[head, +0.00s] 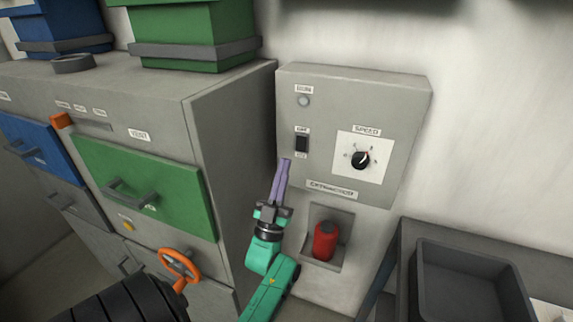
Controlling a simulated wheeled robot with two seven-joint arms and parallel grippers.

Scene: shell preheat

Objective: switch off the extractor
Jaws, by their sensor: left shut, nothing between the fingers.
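The extractor panel (340,92) is a grey box on the wall with a label reading roughly "EXTRACTOR" near its lower edge. A black speed knob (360,159) sits on a white dial plate at right. My left gripper (286,162) is shut and empty, its purple fingers pointing up, just below and left of the switch; I cannot tell whether it touches the panel. My right gripper is not in view.
A red handle or cylinder (325,240) sits in a recess below the panel. A grey cabinet with a green door (145,187) and an orange wheel (179,266) stands at left. A dark tray (470,285) rests on a bench at lower right.

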